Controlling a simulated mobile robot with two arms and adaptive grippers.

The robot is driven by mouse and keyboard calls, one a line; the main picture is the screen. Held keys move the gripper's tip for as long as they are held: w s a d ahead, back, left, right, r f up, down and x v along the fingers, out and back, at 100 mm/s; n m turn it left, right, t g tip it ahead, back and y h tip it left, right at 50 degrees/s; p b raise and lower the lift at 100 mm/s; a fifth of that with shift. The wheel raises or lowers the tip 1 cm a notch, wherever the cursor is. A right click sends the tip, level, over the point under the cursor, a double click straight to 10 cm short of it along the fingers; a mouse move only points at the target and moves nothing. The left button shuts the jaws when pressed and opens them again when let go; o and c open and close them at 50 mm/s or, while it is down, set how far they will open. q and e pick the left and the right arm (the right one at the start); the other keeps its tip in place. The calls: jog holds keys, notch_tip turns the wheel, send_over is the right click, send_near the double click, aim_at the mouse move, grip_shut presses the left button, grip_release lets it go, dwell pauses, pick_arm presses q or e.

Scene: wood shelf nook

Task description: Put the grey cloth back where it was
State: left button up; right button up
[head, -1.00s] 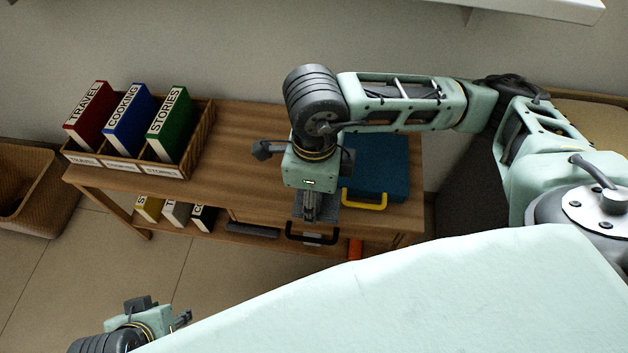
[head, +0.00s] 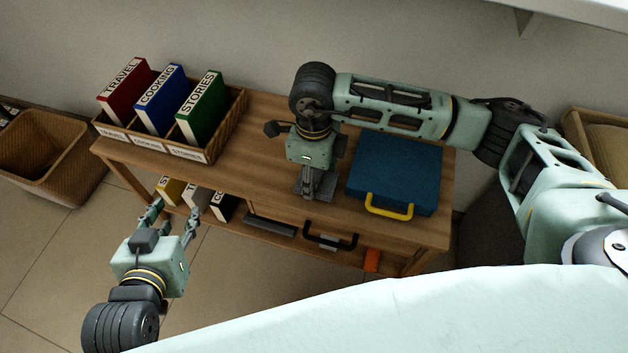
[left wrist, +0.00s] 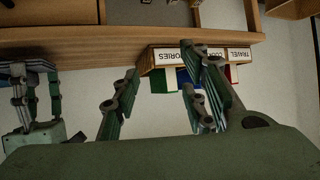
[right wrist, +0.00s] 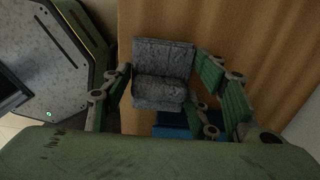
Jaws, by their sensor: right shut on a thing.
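The grey cloth (right wrist: 162,75) is a folded, speckled pad between the fingers of my right gripper (right wrist: 165,100) in the right wrist view. In the head view, my right gripper (head: 316,190) points down over the wooden table's top, left of the blue case (head: 395,170). It is shut on the cloth, which the gripper mostly hides there. I cannot tell whether the cloth touches the tabletop. My left gripper (head: 172,215) is open and empty, in front of the table's left part; its spread fingers also show in the left wrist view (left wrist: 160,95).
A wooden rack (head: 236,118) with red, blue and green books stands on the table's left. The blue case has a yellow handle. A drawer with a black handle (head: 330,238) is below. Books and a dark item sit on the lower shelf. A wicker basket (head: 75,190) stands left.

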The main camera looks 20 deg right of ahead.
notch_tip(320, 180, down, 2)
jog(key=shift+f, duration=0.1)
pick_arm(q)
jog(key=w+r, duration=0.1)
jog(key=d+r+t, duration=0.1)
jog(key=shift+w+r+t+h, duration=0.3)
jog(key=shift+w, duration=0.05)
jog(key=shift+w+r, duration=0.1)
jog(key=shift+r, duration=0.1)
pick_arm(e)
jog(key=shift+f, duration=0.1)
jog(key=o, duration=1)
pick_arm(q)
jog(key=shift+w+r+t, duration=0.2)
jog(key=shift+r+t, duration=0.1)
jog(key=shift+r, duration=0.05)
